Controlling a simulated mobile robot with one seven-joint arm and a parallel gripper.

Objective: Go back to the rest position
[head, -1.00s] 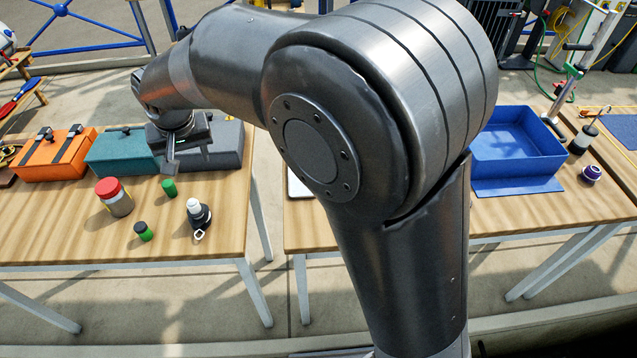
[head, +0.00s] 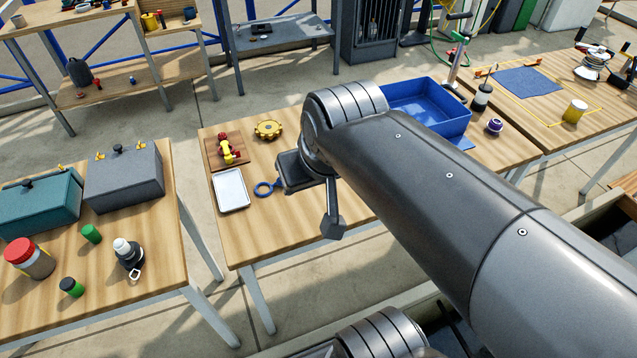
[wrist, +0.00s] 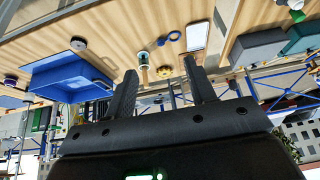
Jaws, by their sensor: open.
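My gripper (head: 333,222) hangs over the near part of the middle table (head: 262,228) in the head view, with my arm reaching in from the lower right. In the wrist view, where the scene appears upside down, my gripper (wrist: 160,68) has its two dark fingers spread apart with nothing between them. In the head view only part of the gripper shows. My arm hides part of the middle table and the near side of the blue bin (head: 440,118).
A white tray (head: 231,190), a blue ring (head: 264,189) and a yellow gear (head: 269,129) lie near my gripper. The left table holds a grey box (head: 125,180), a teal box (head: 40,208) and a red-lidded jar (head: 28,258). A floor gap separates the two tables.

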